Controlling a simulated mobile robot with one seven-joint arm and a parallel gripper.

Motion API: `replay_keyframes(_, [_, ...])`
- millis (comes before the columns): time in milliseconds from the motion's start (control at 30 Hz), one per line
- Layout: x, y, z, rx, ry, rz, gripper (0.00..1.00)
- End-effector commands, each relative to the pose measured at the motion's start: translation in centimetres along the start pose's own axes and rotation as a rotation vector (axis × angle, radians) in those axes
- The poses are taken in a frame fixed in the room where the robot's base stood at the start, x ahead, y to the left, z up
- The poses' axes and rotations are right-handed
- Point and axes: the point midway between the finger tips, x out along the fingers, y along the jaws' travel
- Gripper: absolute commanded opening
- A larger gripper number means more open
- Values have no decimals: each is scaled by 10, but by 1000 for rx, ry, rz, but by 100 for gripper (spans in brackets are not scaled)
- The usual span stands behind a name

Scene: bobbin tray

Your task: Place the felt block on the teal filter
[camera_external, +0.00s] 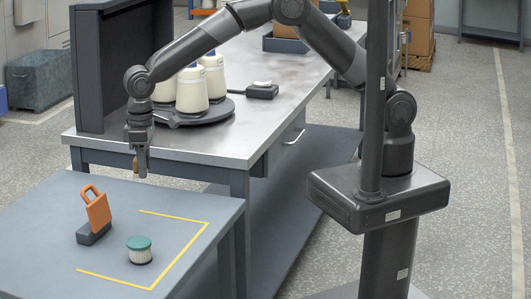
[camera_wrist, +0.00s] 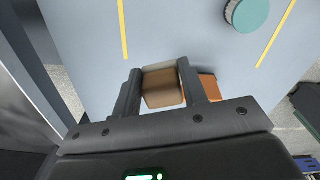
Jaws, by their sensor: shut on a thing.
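My gripper (camera_external: 142,172) is shut on a brown block, the felt block (camera_wrist: 162,88), which sits between the two fingers in the wrist view. In the external view the block is mostly hidden behind the fingers, with a small brown part showing (camera_external: 136,166). My gripper is in the air above the far part of the blue-grey table. The teal filter (camera_external: 139,250), with a teal top and a pale ribbed side, stands upright on that table inside the yellow corner marking. It also shows at the top of the wrist view (camera_wrist: 250,13), apart from the block.
An orange object with a loop handle on a dark base (camera_external: 96,212) stands left of the filter. A metal workbench (camera_external: 240,140) stands behind, with cream bobbins (camera_external: 192,90) on a dark round tray (camera_external: 222,110). The front table's yellow-marked area is clear around the filter.

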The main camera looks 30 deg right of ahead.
Motion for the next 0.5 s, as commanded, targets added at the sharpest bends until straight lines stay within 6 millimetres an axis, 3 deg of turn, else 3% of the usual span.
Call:
replay_keyframes(100, [-9,-29,13,-48,1,1,17])
replay_keyframes(233, [-10,-47,20,-72,0,2,17])
replay_keyframes(500, [23,-102,17,-77,-2,2,17])
